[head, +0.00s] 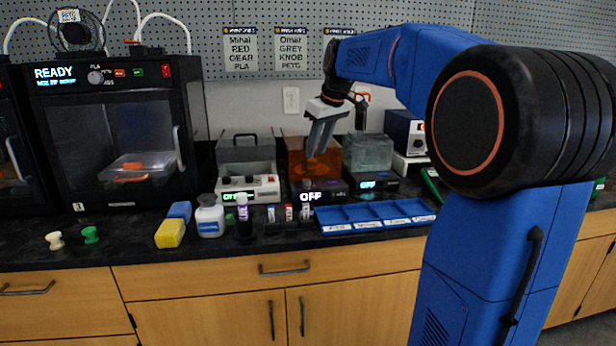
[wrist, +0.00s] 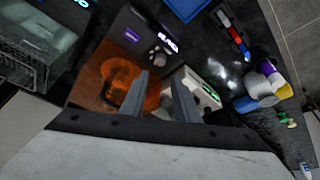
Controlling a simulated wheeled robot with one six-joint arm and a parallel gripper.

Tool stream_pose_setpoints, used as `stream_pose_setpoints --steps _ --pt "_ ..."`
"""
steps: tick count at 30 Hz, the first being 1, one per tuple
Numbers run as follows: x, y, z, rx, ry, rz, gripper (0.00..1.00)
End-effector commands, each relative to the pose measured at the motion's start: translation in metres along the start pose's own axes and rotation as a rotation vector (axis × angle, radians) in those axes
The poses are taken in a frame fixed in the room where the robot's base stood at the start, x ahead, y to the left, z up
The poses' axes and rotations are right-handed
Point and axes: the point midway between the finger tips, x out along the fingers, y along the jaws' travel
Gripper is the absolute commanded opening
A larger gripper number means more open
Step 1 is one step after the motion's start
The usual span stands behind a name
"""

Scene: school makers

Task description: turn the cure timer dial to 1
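The orange see-through curing box (head: 298,166) sits on a black base (head: 335,194) whose lit display reads OFF in the head view. In the wrist view the orange box (wrist: 92,92) and the black base (wrist: 118,45) show ahead of my fingers. A small round dial (wrist: 157,56) appears on the base's front beside the lit display; its setting is too small to read. My gripper (head: 318,150) hangs in front of the orange box, above the base. Its fingers are apart and empty in the wrist view (wrist: 160,80), and do not appear to touch the dial.
A white-fronted device (head: 262,188) stands left of the base, and a clear-tub device (head: 372,165) stands right. Small vials and a purple-labelled bottle (head: 243,212) stand in front. A blue divided tray (head: 375,216) lies front right. A printer (head: 110,140) stands far left.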

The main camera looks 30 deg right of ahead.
Motion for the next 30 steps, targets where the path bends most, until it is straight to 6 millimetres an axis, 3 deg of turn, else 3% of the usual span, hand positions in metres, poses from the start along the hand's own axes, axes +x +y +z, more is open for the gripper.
stream_pose_setpoints --steps 15,22,30 --pt "0.090 -0.001 0.001 0.000 -0.002 -0.002 0.29" --pt "0.112 0.000 0.001 0.001 -0.002 -0.001 0.29" --pt "0.116 0.000 0.000 0.000 0.000 0.000 0.29"
